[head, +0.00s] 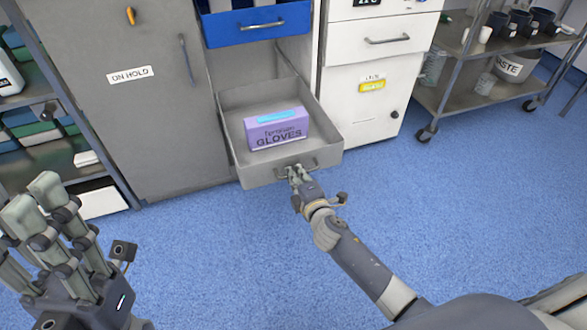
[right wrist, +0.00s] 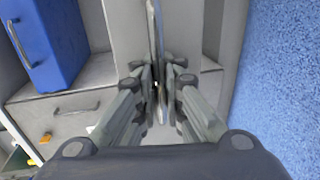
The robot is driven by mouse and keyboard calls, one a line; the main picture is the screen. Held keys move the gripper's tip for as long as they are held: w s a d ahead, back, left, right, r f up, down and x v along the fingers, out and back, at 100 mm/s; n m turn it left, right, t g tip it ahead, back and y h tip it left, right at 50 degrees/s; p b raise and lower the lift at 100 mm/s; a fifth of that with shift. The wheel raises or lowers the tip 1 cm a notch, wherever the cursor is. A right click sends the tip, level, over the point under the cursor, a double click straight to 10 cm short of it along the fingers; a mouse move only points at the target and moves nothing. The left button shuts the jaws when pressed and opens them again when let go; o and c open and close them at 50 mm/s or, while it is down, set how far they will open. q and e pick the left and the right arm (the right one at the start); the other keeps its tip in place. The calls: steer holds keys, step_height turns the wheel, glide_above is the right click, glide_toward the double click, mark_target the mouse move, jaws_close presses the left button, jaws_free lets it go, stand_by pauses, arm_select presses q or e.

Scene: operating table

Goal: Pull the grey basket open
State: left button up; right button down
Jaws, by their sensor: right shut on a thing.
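The grey basket (head: 265,95) is a drawer-like box, pulled out from the cabinet below a blue drawer, in the head view. A purple glove box (head: 276,128) sits inside it. My right gripper (head: 297,174) is at the basket's front and shut on its bar handle (head: 312,163). In the right wrist view the fingers (right wrist: 158,85) close around the upright-looking handle (right wrist: 154,25), in front of the grey front panel (right wrist: 128,30). My left gripper (head: 25,220) is at the lower left, with its fingers apart and nothing seen between them, away from the basket.
A blue drawer (head: 257,24) is above the basket. A grey cabinet door (head: 125,90) stands left and a white drawer unit (head: 372,75) right. A metal trolley (head: 455,90) is at the right. The blue floor (head: 440,200) in front is clear.

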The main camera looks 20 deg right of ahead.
steer(key=shift+r, duration=0.1)
steer(key=c, duration=2)
jaws_free()
steer(key=shift+s, duration=0.1)
steer(key=shift+s, duration=0.1)
steer(key=v, duration=1.1)
steer(key=shift+s, duration=0.35)
